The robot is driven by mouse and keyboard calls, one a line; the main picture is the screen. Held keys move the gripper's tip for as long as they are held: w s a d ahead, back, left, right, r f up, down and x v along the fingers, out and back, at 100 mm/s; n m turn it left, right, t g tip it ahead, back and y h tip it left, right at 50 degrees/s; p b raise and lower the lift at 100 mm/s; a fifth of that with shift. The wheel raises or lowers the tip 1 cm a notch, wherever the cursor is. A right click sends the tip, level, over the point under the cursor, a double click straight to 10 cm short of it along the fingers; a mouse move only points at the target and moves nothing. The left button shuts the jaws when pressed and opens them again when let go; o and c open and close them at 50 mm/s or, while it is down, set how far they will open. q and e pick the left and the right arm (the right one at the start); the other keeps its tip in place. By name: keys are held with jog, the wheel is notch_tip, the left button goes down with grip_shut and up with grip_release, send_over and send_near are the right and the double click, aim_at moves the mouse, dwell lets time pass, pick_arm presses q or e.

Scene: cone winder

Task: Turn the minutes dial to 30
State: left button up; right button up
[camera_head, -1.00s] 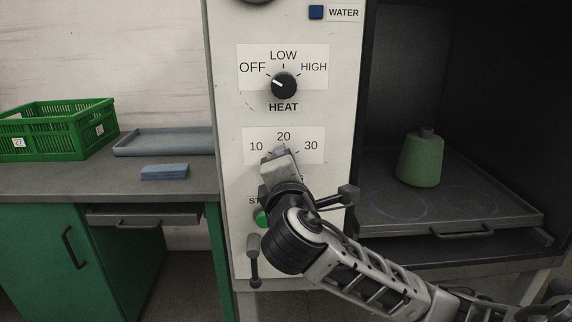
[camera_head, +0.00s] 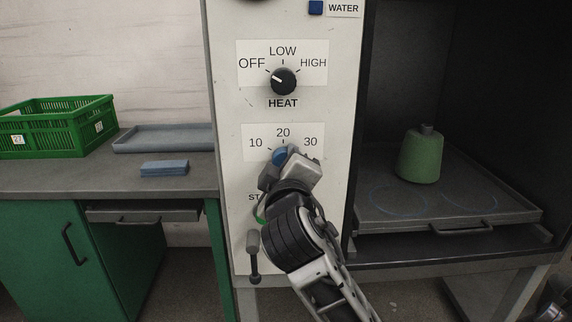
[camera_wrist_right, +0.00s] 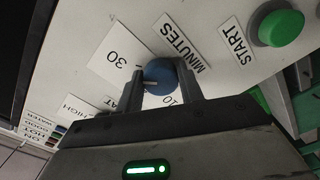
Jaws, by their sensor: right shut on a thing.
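The minutes dial is a blue knob (camera_head: 280,157) on the white panel, below the numbers 10, 20 and 30. My right gripper (camera_head: 288,163) is shut on it, with its jaws tilted to the right. In the right wrist view the dial (camera_wrist_right: 160,74) sits between the two fingers of the gripper (camera_wrist_right: 163,84). Its white pointer line points left in that view, on the side of the 30 label (camera_wrist_right: 118,60); the 20 is hidden there. The pointer seems to lie between 20 and 30. My left gripper is not in view.
The black heat dial (camera_head: 283,81) is above, with its pointer towards OFF. The green START button (camera_wrist_right: 281,27) is close by, mostly hidden in the head view. A green cone (camera_head: 420,155) stands on a tray in the open chamber at right. A green crate (camera_head: 56,128) is at left.

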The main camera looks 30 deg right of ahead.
jog(key=shift+a+f+m, duration=0.1)
jog(key=shift+m, duration=1)
jog(key=o, duration=1)
jog(key=v, duration=0.7)
jog(key=shift+s+b, duration=0.25)
jog(key=shift+b, duration=0.05)
jog(key=shift+a, duration=0.15)
